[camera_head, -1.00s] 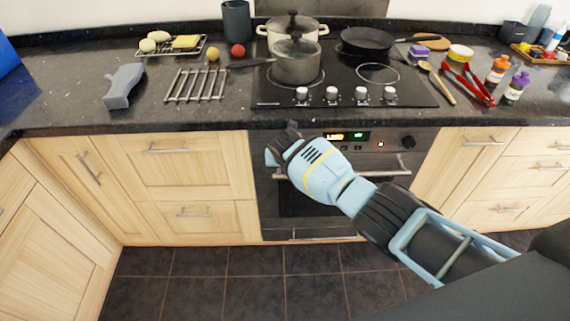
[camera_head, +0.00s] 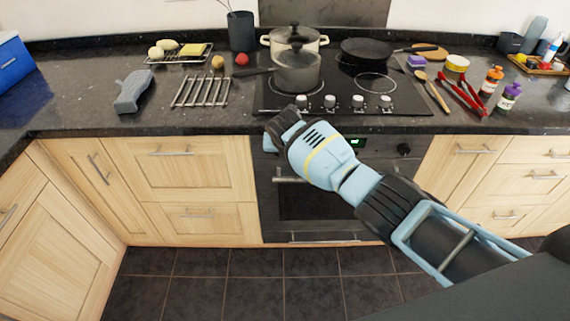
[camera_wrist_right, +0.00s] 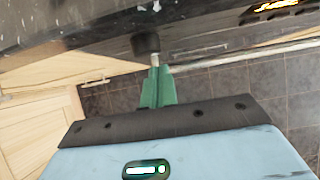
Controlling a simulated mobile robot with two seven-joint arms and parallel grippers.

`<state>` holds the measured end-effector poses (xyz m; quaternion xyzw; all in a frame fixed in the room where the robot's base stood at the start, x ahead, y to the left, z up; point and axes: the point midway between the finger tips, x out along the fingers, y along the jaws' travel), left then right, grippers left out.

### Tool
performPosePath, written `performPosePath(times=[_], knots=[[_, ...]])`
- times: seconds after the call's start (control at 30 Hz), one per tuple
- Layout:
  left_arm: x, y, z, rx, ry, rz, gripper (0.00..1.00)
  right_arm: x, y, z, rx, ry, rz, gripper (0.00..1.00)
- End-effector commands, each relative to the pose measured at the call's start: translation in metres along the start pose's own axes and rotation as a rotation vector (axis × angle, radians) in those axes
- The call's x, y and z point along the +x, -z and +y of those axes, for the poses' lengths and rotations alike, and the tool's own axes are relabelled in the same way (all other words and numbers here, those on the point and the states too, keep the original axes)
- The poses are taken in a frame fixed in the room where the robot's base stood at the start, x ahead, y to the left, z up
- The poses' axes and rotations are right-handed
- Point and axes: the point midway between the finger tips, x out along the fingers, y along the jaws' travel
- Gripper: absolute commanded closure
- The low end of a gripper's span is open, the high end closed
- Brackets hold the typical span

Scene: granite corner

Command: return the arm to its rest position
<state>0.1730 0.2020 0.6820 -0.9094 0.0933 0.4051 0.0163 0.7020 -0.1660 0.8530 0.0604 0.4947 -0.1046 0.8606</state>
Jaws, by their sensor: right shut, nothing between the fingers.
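My right arm reaches in from the lower right of the head view, in front of the oven. Its gripper (camera_head: 270,142) is beside the counter's front edge, left of the oven's display, with its fingertips hard to make out there. In the right wrist view the green fingers (camera_wrist_right: 158,88) are together with nothing between them. The dark counter edge (camera_wrist_right: 70,38) crosses the top of that view. My left gripper is in neither view.
The oven (camera_head: 310,205) and wooden drawers (camera_head: 187,175) stand behind the arm. On the counter are a grey pot (camera_head: 297,75), a frying pan (camera_head: 370,50), a metal rack (camera_head: 200,92) and a grey object (camera_head: 133,92). The tiled floor (camera_head: 255,285) is clear.

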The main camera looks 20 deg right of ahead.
Motion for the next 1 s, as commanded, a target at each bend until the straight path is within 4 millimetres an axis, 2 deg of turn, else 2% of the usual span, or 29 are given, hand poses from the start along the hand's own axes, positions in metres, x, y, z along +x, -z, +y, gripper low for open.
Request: performPosePath(times=[0.4, 0.57, 0.67, 0.8, 1.0], knots=[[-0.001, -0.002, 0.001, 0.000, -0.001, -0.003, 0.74, -0.007, -0.009, 0.000, 0.000, 0.000, 0.001, 1.00], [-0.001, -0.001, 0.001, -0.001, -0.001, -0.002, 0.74, -0.003, 0.001, 0.002, 0.022, -0.010, 0.007, 1.00], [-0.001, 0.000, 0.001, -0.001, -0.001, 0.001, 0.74, 0.009, 0.026, 0.007, 0.098, -0.042, 0.020, 1.00], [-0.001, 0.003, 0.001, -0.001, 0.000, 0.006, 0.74, 0.032, 0.086, 0.017, 0.303, -0.115, 0.055, 1.00], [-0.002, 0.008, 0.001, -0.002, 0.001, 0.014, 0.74, 0.051, 0.175, 0.021, 0.667, -0.210, 0.123, 1.00]])
